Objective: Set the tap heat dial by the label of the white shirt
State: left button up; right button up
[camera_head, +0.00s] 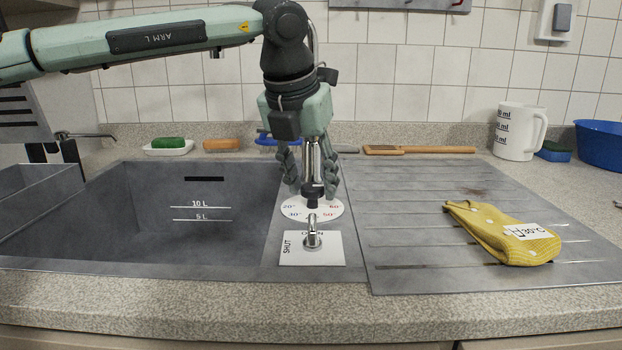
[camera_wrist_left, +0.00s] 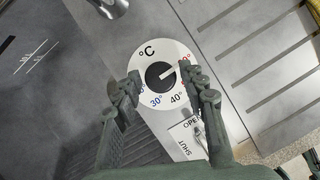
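The tap heat dial is a white disc (camera_head: 325,212) marked in degrees with a black knob (camera_wrist_left: 160,74) at its centre. My left gripper (camera_head: 311,180) points down over the dial. Its fingers (camera_wrist_left: 166,92) are spread on either side of the disc, with no visible grip on the knob. The left finger hides part of the 20° mark. A yellow spotted garment (camera_head: 490,228) carries a white label (camera_head: 527,231) reading 30°C. No white shirt shows.
A metal lever (camera_head: 312,238) stands on a white SHUT/OPEN plate (camera_head: 296,255) in front of the dial. A grey sink (camera_head: 140,225) lies left, a ribbed drainboard (camera_head: 420,265) right. A brush (camera_head: 420,150), a white jug (camera_head: 515,135) and a blue bowl (camera_head: 602,145) stand behind.

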pick_arm(q)
jog(key=c, duration=0.8)
